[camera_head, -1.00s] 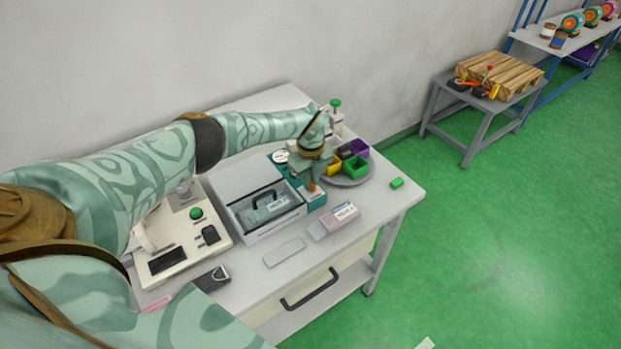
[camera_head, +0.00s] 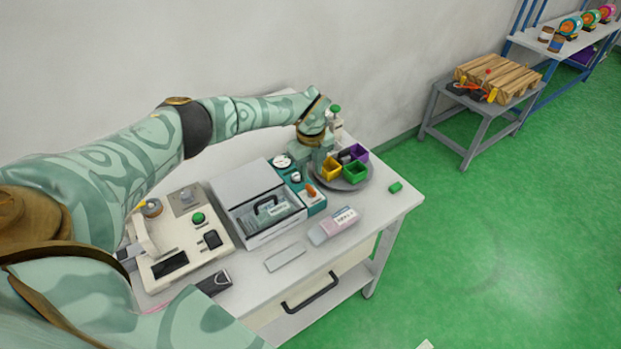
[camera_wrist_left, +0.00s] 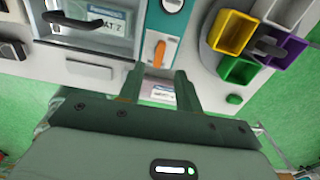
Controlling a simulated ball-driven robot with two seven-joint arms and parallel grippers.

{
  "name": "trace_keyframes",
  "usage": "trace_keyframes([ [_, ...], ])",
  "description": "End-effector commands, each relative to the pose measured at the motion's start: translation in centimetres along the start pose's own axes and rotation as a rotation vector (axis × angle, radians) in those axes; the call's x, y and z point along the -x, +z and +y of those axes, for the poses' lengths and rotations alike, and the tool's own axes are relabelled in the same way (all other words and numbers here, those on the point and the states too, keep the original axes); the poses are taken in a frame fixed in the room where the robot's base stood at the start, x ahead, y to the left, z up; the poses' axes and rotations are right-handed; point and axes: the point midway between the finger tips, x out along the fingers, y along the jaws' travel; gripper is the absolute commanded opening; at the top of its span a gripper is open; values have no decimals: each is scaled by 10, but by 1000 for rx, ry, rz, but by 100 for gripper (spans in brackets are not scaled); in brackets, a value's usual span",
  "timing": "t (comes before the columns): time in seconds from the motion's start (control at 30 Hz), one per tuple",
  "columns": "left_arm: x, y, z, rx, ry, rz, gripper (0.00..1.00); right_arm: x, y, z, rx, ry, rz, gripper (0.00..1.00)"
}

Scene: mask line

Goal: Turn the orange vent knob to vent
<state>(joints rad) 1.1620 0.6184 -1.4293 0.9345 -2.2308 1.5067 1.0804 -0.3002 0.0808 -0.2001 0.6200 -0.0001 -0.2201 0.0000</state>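The orange vent knob (camera_head: 311,190) sits on the teal panel (camera_head: 316,207) beside the white box. In the left wrist view the knob (camera_wrist_left: 160,50) is a narrow orange lever on a white plate, lined up roughly with the picture's vertical. My left gripper (camera_head: 317,158) is behind and above the panel's far part in the head view, and its fingertips are hard to make out there. In the left wrist view its two fingers (camera_wrist_left: 158,75) are apart, with nothing between them, and the knob appears just beyond the gap, not touched. My right gripper is not in view.
A round grey tray (camera_head: 344,184) with yellow, green and purple bins stands close right of the panel. A pink-and-white carton (camera_head: 333,225) lies in front. A beige machine (camera_head: 178,243) is at left.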

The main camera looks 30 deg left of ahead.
Motion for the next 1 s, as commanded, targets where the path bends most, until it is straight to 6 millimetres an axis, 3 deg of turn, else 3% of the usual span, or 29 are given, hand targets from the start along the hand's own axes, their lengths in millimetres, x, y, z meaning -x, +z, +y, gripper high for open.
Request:
trace_keyframes([
  [0.03, 19, 1, -1, -1, -4, -2, 35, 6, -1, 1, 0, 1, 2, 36],
  [0.2, 62, 1, -1, -1, -4, -2, 35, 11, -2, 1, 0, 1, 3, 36],
  [0.4, 93, 1, 0, 0, -2, -1, 35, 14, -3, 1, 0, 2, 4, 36],
  [0.57, 102, 1, 0, 0, -1, -1, 35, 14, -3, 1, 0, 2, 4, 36],
  [1.0, 102, 0, 0, 0, 0, -1, 35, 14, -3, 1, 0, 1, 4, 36],
])
